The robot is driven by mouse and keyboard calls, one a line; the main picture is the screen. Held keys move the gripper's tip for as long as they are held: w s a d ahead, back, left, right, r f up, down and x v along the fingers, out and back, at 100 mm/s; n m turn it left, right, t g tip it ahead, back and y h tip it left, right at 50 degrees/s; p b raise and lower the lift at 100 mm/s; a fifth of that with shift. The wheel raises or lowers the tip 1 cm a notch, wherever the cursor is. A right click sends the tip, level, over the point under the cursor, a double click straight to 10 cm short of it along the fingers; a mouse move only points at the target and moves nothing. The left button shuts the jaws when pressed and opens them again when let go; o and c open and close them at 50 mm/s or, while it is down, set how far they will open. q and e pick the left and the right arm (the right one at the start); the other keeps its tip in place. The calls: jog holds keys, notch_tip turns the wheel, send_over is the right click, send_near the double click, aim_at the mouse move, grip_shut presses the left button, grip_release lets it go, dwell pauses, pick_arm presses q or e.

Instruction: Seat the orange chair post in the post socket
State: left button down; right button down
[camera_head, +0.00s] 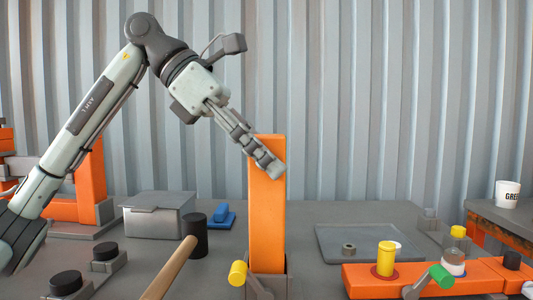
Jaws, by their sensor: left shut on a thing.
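The orange chair post (266,220) stands upright near the middle of the table in the head view. Its lower end meets the grey post socket (281,287) at the front. I cannot tell how deep the post sits in it. My left gripper (264,160) comes in from the upper left and is shut on the post near its top. The fingers slant down to the right across the post's face. A yellow-ended lever (238,273) stands at the socket's left side. My right gripper is not in view.
A mallet with a black head (195,236) and wooden handle (170,268) lies left of the socket. A grey box (158,221) stands behind it. An orange beam (365,280) with a yellow cylinder (386,256) and green-ended lever (442,276) lies right. A tray (375,232) lies behind.

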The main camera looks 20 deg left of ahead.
pick_arm(q)
jog(key=c, duration=0.8)
grip_release()
jog(key=shift+f, duration=0.1)
jog(key=v, duration=1.2)
jog(key=shift+a, duration=0.1)
